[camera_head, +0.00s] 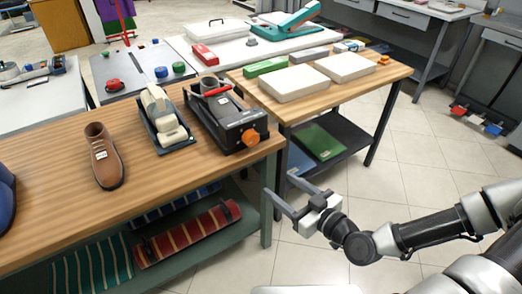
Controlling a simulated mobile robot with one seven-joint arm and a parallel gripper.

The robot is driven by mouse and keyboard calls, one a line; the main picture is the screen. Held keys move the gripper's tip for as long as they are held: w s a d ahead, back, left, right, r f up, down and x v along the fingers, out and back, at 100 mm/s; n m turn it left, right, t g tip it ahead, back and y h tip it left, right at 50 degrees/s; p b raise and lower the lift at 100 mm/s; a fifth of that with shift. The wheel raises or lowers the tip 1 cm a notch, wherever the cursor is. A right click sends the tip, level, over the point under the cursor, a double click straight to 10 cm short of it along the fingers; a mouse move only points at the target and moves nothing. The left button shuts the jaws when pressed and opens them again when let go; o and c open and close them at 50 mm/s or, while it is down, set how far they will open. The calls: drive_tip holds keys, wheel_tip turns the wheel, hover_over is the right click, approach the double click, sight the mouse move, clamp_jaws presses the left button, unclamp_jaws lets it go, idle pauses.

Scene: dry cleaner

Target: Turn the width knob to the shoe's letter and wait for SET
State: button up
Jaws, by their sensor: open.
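A brown shoe (103,158) with a small white label stands on the wooden workbench (62,192); the letter on the label is too small to read. A black stretching machine (224,117) with a red handle stands near the bench's right end. An orange knob (251,138) is on its front right corner; its setting and any display cannot be read. A second device with a cream last (163,118) stands to the machine's left. My gripper (278,198) is open and empty, off the bench's right end, below and to the right of the knob, apart from it.
A second wooden table (394,74) behind right holds white boxes (294,83) and green and grey blocks. Its lower shelf holds a green folder (318,141). Rolled striped rugs (187,235) lie under the workbench.

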wheel_tip(320, 180, up, 2)
drive_tip(key=w+d+m+t, duration=0.1)
drive_tip(key=t, duration=0.2)
drive_tip(key=b, duration=0.5)
approach(253, 141)
drive_tip(key=x, duration=0.9)
drive_tip(key=shift+w, duration=0.1)
drive_tip(key=c, duration=1)
